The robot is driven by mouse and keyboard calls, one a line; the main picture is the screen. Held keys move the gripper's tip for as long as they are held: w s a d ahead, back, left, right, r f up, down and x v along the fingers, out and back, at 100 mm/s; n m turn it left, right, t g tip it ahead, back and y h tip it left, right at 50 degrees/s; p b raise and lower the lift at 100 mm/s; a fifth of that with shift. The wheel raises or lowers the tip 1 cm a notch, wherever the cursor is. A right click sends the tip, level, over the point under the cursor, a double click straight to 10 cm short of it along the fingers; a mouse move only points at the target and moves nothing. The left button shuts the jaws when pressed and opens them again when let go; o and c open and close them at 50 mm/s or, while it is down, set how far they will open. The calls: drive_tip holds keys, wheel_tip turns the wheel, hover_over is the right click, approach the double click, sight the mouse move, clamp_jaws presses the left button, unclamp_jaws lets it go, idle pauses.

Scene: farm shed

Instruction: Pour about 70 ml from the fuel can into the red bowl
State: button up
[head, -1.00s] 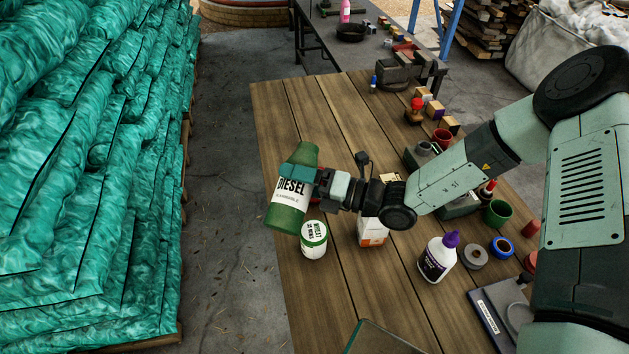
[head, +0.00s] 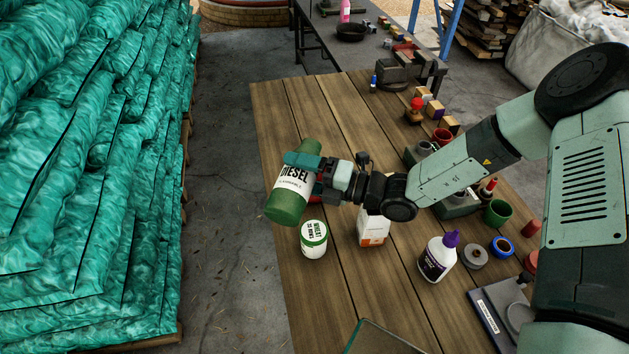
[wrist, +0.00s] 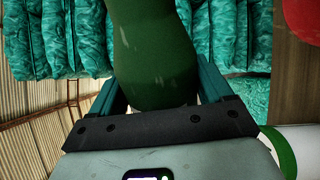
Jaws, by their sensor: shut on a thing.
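The fuel can, a green cylinder with a white DIESEL label (head: 293,178), is held off the table in the head view, tilted with its upper end leaning right. My gripper (head: 308,177) is shut on its side. In the wrist view the dark green can (wrist: 155,50) fills the space between the two fingers. Its opening and any liquid are not visible. A red rounded thing (wrist: 303,18), probably the red bowl, is cut off at the wrist view's top right corner. In the head view only a small red patch (head: 318,189) shows behind the can and gripper; I cannot tell its shape.
A white and green tin (head: 314,238) stands just below the can. A white and orange carton (head: 373,228) is under my wrist. A purple-capped bottle (head: 438,258), a green cup (head: 497,212) and tape rolls stand right. Bare wood lies at the table's far left.

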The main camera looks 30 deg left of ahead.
sight(291, 186)
drive_tip(key=shift+m, duration=0.3)
drive_tip(key=shift+s, duration=0.25)
drive_tip(key=shift+s+f, duration=0.1)
drive_tip(key=shift+s, duration=0.85)
drive_tip(key=shift+s+m, duration=0.1)
drive_tip(key=shift+m, duration=0.3)
idle(0.8)
drive_tip(key=shift+s+d+n, duration=0.1)
drive_tip(key=shift+s+n, duration=0.25)
drive_tip(key=shift+n, duration=0.75)
drive_tip(key=shift+s+d+f+n, duration=0.15)
drive_tip(key=shift+s+f+n, duration=0.3)
drive_tip(key=shift+n, duration=0.25)
drive_tip(key=shift+w+r+n, duration=0.1)
drive_tip(key=shift+r+n, duration=0.3)
